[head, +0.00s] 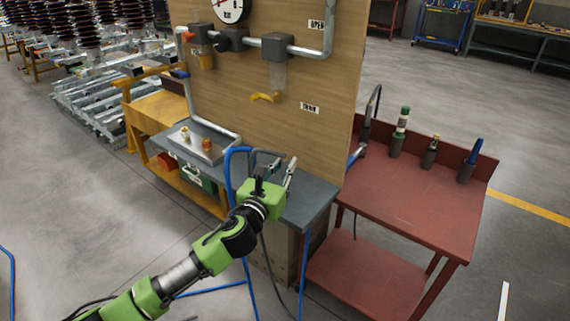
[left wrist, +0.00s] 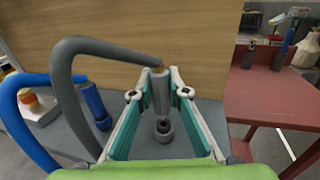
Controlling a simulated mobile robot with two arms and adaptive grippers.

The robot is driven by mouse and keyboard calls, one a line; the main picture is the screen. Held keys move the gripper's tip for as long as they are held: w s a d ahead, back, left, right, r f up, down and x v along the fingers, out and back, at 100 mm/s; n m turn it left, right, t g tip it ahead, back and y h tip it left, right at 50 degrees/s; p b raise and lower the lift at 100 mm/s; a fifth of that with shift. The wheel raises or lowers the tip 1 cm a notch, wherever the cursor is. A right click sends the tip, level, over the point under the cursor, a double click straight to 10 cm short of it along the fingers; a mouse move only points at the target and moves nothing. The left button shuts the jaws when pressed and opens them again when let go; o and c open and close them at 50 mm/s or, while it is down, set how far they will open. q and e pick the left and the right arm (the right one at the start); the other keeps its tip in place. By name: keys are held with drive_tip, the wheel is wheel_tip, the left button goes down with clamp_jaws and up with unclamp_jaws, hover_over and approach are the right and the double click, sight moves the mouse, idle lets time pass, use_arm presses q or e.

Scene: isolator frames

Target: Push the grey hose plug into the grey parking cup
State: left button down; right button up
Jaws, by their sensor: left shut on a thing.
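My left gripper (head: 280,174) is over the right part of the grey bench. In the left wrist view, its fingers (left wrist: 166,84) are shut on the grey hose plug (left wrist: 160,97), which hangs about upright. The grey hose (left wrist: 75,60) arcs from the top of the plug to the left and down. The grey parking cup (left wrist: 163,131) stands on the bench top just below the plug in the picture, its dark opening visible. The plug looks apart from the cup; I cannot tell how exactly they line up. The plug and cup are not clear in the head view. My right gripper is not in view.
A blue hose (left wrist: 28,95) ends in a blue fitting (left wrist: 94,106) left of the cup. A wooden panel (head: 300,80) rises behind the bench (head: 308,202). A metal tray (head: 200,150) lies at the bench's left. A red table (head: 425,200) with several cups stands at the right.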

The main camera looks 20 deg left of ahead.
sight(283, 176)
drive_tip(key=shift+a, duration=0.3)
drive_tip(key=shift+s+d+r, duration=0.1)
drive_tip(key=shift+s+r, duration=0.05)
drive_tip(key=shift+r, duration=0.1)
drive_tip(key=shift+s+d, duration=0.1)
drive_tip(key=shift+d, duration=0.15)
